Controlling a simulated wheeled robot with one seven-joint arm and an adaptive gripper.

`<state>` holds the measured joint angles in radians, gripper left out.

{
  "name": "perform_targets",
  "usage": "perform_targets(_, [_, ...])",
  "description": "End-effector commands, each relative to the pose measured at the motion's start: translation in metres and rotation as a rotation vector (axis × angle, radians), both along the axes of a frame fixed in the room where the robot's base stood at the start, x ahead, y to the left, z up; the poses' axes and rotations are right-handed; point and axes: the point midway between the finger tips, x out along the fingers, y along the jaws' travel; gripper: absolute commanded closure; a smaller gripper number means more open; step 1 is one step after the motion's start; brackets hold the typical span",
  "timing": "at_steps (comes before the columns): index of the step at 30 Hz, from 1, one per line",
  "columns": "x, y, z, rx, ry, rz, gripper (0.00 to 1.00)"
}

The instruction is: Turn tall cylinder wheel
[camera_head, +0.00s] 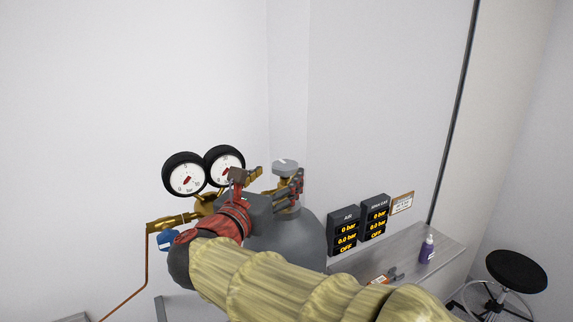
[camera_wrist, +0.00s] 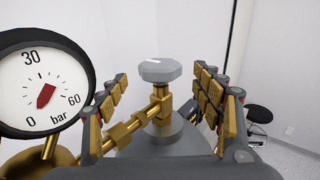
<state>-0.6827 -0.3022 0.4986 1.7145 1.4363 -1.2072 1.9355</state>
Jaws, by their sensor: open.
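The tall cylinder (camera_head: 297,236) is grey with a rounded shoulder and stands behind my arm, which hides much of it. Its wheel (camera_head: 285,167) is a light grey knob on top of the valve. In the wrist view the wheel (camera_wrist: 160,70) sits on a brass valve stem, centred between my finger pads and a little beyond them. My gripper (camera_head: 276,185) is open; in the wrist view my gripper (camera_wrist: 165,90) has one finger on each side of the valve. I see no contact with the wheel.
Two round pressure gauges (camera_head: 186,175) on a brass regulator stand left of the wheel; one gauge (camera_wrist: 42,92) is close in the wrist view. A blue knob (camera_head: 167,240) is below them. Display boxes (camera_head: 344,231) and a purple bottle (camera_head: 426,248) are right. A stool (camera_head: 516,271) stands far right.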

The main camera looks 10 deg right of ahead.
Motion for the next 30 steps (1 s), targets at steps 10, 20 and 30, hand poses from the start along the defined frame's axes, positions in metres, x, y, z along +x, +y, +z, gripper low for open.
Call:
perform_targets(10, [0.045,-0.025,0.001,-0.001,0.0,-0.001,0.34])
perform_targets(20, [0.052,-0.028,0.0,0.0,-0.001,0.001,0.34])
perform_targets(30, [0.052,-0.028,0.0,0.0,0.0,0.001,0.48])
